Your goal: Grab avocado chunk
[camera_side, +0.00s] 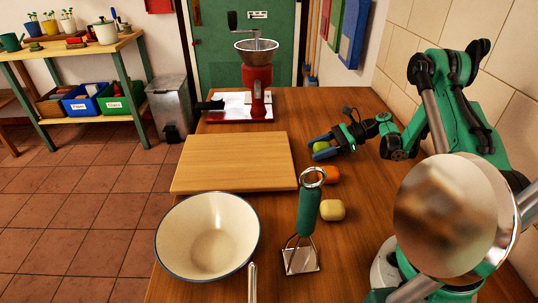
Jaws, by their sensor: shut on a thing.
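The avocado chunk (322,149) is a small green piece beside the right edge of the wooden cutting board. My gripper (322,146) is shut on it, reaching in from the right with its blue and dark fingers around the piece. The fingers hide part of the chunk. I cannot tell whether it touches the table or is slightly raised.
An orange chunk (331,174) and a pale yellow chunk (332,210) lie nearby. A green-handled masher (308,210) stands in front, beside a white bowl (180,243). The cutting board (235,160) is bare. A red grinder (257,80) stands behind.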

